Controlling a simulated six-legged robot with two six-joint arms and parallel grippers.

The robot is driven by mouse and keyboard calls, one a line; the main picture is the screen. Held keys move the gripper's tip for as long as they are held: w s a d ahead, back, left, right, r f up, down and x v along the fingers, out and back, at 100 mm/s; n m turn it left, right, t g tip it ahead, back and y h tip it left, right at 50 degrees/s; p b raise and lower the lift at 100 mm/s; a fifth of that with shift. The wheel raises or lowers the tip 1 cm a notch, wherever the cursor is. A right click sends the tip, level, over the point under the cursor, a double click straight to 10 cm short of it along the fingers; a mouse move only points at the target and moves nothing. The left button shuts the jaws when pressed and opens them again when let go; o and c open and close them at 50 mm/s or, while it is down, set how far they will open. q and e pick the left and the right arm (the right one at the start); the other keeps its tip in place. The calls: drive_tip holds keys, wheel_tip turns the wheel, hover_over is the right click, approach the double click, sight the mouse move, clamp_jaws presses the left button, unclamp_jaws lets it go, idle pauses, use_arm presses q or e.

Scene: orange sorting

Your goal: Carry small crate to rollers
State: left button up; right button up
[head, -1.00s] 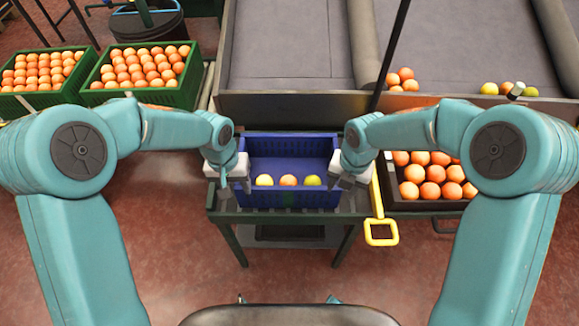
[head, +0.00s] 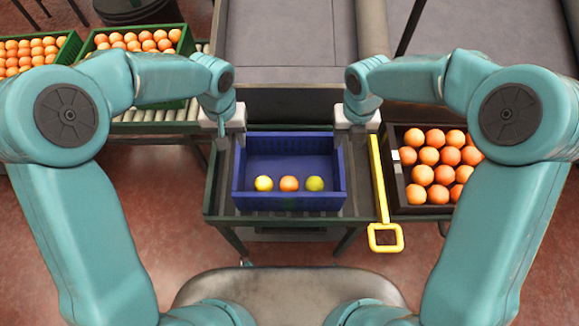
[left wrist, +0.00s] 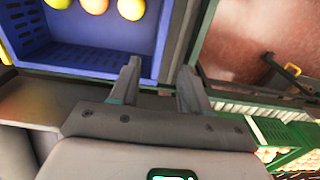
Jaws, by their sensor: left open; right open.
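The small blue crate (head: 240,188) stands on a green-framed stand (head: 221,208) and holds a yellow, an orange and a green fruit. My left gripper (head: 224,137) is open by the crate's far left corner. In the left wrist view its two fingers (left wrist: 158,75) are apart, with the rim of the blue crate (left wrist: 163,35) near their tips; I cannot tell if they touch. My right gripper (head: 356,136) is open by the far right corner, its fingers partly hidden. The rollers (head: 160,116) are at the left, below the green crates.
Green crates of oranges (head: 180,48) stand at the back left. A dark crate of oranges (head: 402,198) is at the right, with a yellow-handled tool (head: 386,237) between it and the blue crate. A grey sorting table (head: 290,50) lies behind.

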sight(240, 169)
use_arm(q)
drive_tip(key=f, duration=1.6)
drive_tip(key=shift+s+a+f, duration=0.1)
drive_tip(key=shift+s, duration=0.2)
use_arm(e)
drive_tip(key=f, duration=1.6)
drive_tip(key=shift+s+a, duration=0.15)
drive_tip(key=shift+s, duration=0.15)
use_arm(q)
clamp_jaws()
use_arm(e)
clamp_jaws()
